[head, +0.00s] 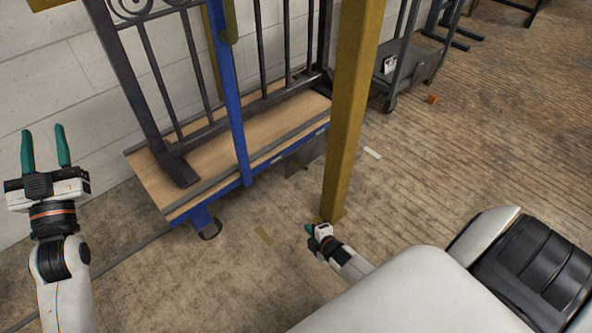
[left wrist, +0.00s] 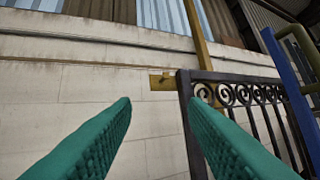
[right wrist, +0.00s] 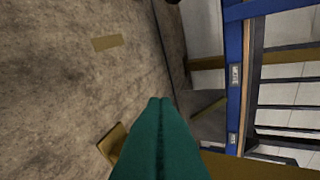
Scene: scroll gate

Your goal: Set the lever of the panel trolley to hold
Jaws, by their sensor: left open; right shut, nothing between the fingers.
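The panel trolley has a wooden deck (head: 268,122), a blue upright (head: 233,110) and a caster (head: 210,230); its blue frame (right wrist: 234,45) shows in the right wrist view. A dark scroll gate (head: 152,85) stands on it, also in the left wrist view (left wrist: 197,120). A grey plate (head: 303,162) sits low at the trolley's right end; I cannot tell whether it is the lever. My left gripper (head: 44,130) is open and empty, left of the trolley, facing the wall. My right gripper (head: 309,230) is shut and empty, low by the post's foot, its fingers together in its wrist view (right wrist: 160,102).
A yellow post (head: 350,110) stands between the trolley's right end and my right side, close to my right gripper. A pale block wall (head: 60,75) is behind. Another trolley (head: 408,62) stands at the back. The floor at right is mostly clear.

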